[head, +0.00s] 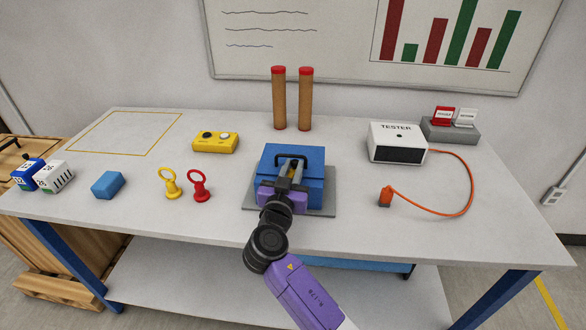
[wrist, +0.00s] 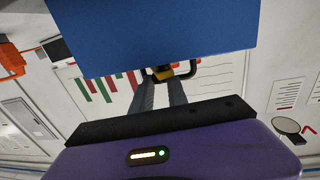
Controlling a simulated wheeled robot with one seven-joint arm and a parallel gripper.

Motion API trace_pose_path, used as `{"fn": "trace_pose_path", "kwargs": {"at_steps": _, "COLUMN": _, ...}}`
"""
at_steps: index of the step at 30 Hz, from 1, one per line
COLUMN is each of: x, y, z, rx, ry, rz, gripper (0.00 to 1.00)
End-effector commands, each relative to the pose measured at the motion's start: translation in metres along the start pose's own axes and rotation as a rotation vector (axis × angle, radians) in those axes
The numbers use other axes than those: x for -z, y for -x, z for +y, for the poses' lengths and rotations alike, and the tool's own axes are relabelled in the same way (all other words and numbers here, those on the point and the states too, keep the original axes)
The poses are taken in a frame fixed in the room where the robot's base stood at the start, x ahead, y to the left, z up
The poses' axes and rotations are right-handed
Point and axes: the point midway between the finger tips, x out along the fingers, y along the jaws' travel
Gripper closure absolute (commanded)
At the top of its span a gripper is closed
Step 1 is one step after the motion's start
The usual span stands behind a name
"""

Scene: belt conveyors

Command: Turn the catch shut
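A blue box (head: 314,158) with a black handle (head: 279,160) on top stands on a grey plate (head: 322,207) at the middle of the table. It fills the top of the wrist view (wrist: 150,38). My gripper (head: 292,164) reaches over the box from the front. In the wrist view, a small yellow piece (wrist: 163,73), seemingly the catch, shows at the tips of my two fingers (wrist: 162,84). The fingers stand a little apart, and I cannot tell whether they touch it. The catch is hidden behind my gripper in the head view.
Two brown posts with red tops (head: 279,100) stand behind the box. A yellow button box (head: 215,141) is at the back left. Red (head: 201,190) and yellow ring pegs and a blue block (head: 107,185) are left. A white tester (head: 397,140) with an orange cable (head: 472,190) is right.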

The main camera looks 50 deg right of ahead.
Motion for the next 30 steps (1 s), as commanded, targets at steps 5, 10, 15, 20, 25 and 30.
{"fn": "trace_pose_path", "kwargs": {"at_steps": 5, "x": -0.0001, "y": 0.0003, "z": 0.0001, "rx": 0.0, "ry": 0.0, "rz": 0.0, "gripper": 1.0}}
{"fn": "trace_pose_path", "kwargs": {"at_steps": 10, "x": -0.0031, "y": -0.0005, "z": 0.001, "rx": 0.043, "ry": 0.001, "rz": -0.005, "gripper": 1.0}}
{"fn": "trace_pose_path", "kwargs": {"at_steps": 15, "x": -0.0023, "y": -0.0006, "z": -0.0002, "rx": 0.114, "ry": 0.0, "rz": -0.003, "gripper": 1.0}}
{"fn": "trace_pose_path", "kwargs": {"at_steps": 20, "x": -0.0005, "y": -0.0006, "z": -0.001, "rx": 0.129, "ry": 0.001, "rz": 0.0, "gripper": 1.0}}
{"fn": "trace_pose_path", "kwargs": {"at_steps": 25, "x": -0.0005, "y": -0.0004, "z": -0.0012, "rx": 0.128, "ry": 0.001, "rz": -0.001, "gripper": 1.0}}
{"fn": "trace_pose_path", "kwargs": {"at_steps": 30, "x": -0.0004, "y": -0.0005, "z": -0.0013, "rx": 0.128, "ry": 0.001, "rz": 0.0, "gripper": 0.59}}
